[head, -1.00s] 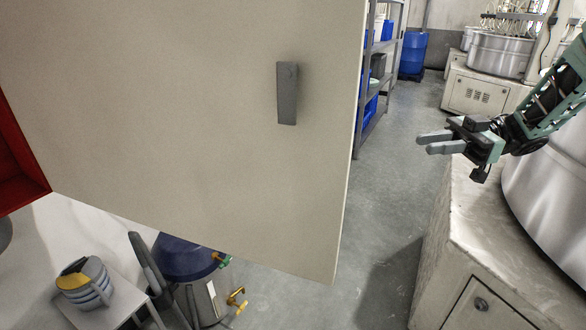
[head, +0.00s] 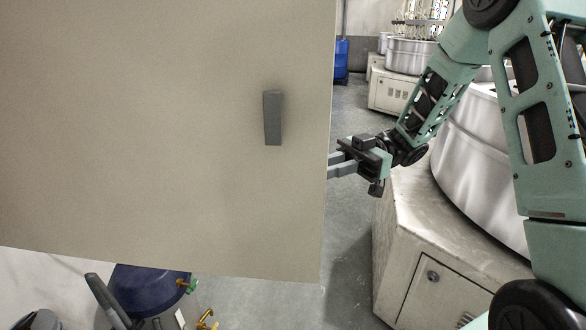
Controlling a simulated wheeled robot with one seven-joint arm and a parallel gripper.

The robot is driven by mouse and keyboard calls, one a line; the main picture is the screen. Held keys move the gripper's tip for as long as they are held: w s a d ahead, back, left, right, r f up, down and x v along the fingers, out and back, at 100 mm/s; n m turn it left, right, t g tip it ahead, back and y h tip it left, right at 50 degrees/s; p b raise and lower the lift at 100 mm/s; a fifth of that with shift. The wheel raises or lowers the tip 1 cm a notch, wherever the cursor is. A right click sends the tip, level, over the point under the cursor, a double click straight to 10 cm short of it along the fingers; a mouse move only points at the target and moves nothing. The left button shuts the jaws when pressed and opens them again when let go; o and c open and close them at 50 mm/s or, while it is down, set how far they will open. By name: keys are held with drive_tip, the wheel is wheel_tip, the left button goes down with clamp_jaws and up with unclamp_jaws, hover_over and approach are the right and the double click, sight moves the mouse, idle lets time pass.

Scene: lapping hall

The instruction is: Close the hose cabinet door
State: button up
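The hose cabinet door (head: 170,150) is a large beige panel that stands open and fills the left half of the head view. A grey upright handle (head: 272,118) sits on its face near the right edge. My gripper (head: 335,166) is at the door's right edge, pointing left. Its fingertips reach close to the edge and their ends may be partly hidden behind it. I cannot tell whether they touch the door. The fingers look a little apart with nothing seen between them. The cabinet body is out of view.
A pale machine base (head: 400,235) with a metal drum (head: 475,160) stands right, close under my arm. A dark blue container (head: 150,288) and brass fittings (head: 207,320) are below the door. A blue barrel (head: 341,60) is far back. Grey floor shows between.

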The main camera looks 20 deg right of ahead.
sight(294, 177)
drive_tip(key=a, duration=0.2)
drive_tip(key=a+p, duration=0.1)
drive_tip(key=a, duration=0.4)
drive_tip(key=shift+s+a+p, duration=0.25)
drive_tip(key=shift+s+p, duration=0.1)
drive_tip(key=shift+s, duration=0.05)
drive_tip(key=shift+c, duration=0.3)
clamp_jaws()
